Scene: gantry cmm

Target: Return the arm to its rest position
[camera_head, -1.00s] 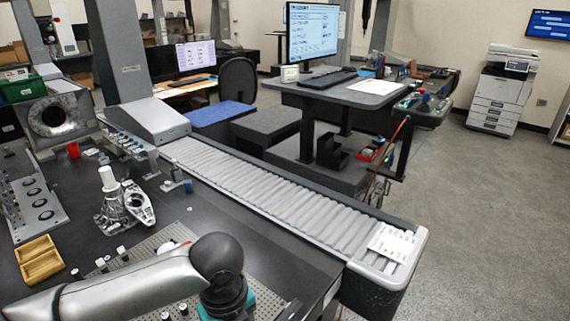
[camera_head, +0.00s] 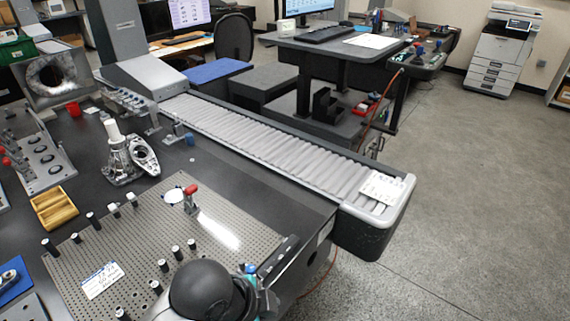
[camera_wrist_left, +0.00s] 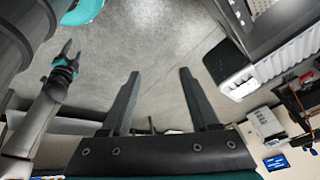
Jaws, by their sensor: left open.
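My left gripper (camera_wrist_left: 160,75) shows in the left wrist view with its two dark fingers apart. Nothing is between them, only the grey floor (camera_wrist_left: 160,40) beyond. In the head view, a dark rounded joint of my arm is at the bottom edge, in front of the perforated plate; no gripper fingers show there. My right gripper (camera_wrist_left: 71,50) appears small at the left of the left wrist view, on a grey and teal arm. It looks empty, but it is too small to judge its jaws.
The perforated plate (camera_head: 215,240) with several dark pegs lies on the black table. A roller conveyor (camera_head: 270,150) runs along the table's far side, with a white card (camera_head: 382,188) at its near end. A wooden tray (camera_head: 53,208) stands left. Floor (camera_head: 480,200) at right is clear.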

